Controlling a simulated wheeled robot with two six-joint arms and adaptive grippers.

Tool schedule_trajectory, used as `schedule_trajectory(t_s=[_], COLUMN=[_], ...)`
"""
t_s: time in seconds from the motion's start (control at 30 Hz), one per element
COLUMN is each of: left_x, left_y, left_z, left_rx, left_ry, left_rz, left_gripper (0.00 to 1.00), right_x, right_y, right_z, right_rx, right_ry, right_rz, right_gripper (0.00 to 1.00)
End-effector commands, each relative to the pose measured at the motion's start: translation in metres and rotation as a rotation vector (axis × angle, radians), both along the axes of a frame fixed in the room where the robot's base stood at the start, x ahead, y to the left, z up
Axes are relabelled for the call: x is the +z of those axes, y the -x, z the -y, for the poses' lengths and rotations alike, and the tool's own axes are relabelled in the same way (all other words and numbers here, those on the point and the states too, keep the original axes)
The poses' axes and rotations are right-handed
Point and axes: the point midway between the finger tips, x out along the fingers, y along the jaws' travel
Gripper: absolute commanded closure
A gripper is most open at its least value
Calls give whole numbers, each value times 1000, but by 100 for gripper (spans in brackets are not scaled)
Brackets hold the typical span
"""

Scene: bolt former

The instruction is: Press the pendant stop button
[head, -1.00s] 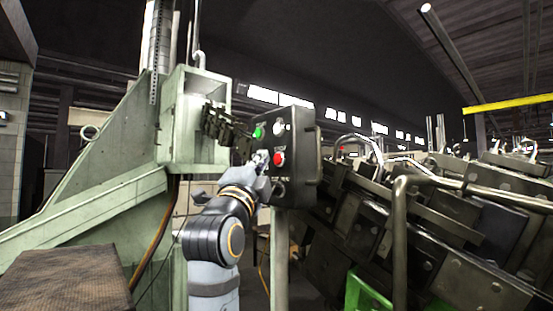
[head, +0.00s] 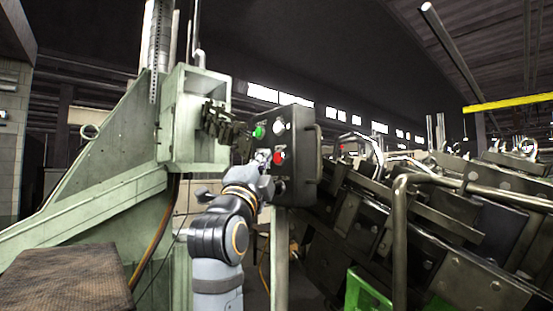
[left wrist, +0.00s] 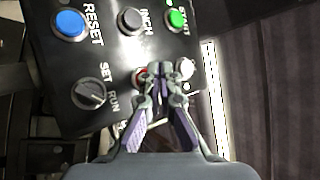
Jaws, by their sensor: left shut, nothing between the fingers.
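The pendant is a dark box (head: 303,160) on a post, with a red button (head: 279,158), a green button (head: 259,132) and a pale button (head: 278,127) on its face. My left gripper (head: 263,157) is shut and empty, close in front of the panel beside the red button. In the left wrist view its closed fingertips (left wrist: 161,70) partly cover the red button (left wrist: 140,73). I cannot tell whether they touch it. The stop label is hidden. The blue RESET (left wrist: 69,24), INCH (left wrist: 130,20) and green START (left wrist: 176,18) buttons show there. My right gripper is out of view.
A SET/RUN selector knob (left wrist: 88,94) sits on the panel. A green machine frame (head: 120,170) stands to the left, and a metal handrail (head: 400,230) and dark machine blocks (head: 450,240) are at the right. A brown textured surface (head: 68,282) is at lower left.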

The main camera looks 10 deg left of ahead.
Motion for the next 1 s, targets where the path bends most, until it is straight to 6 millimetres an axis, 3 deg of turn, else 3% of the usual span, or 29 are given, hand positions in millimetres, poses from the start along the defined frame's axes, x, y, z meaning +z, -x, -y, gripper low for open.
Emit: schedule_trajectory(t_s=[1.0], left_x=[0], left_y=[-6], left_z=[5], left_rx=[0], left_ry=[0], left_rz=[0], left_gripper=[100], right_x=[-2], right_y=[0], right_z=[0], right_rx=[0], right_ry=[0], right_rz=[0], right_gripper=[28])
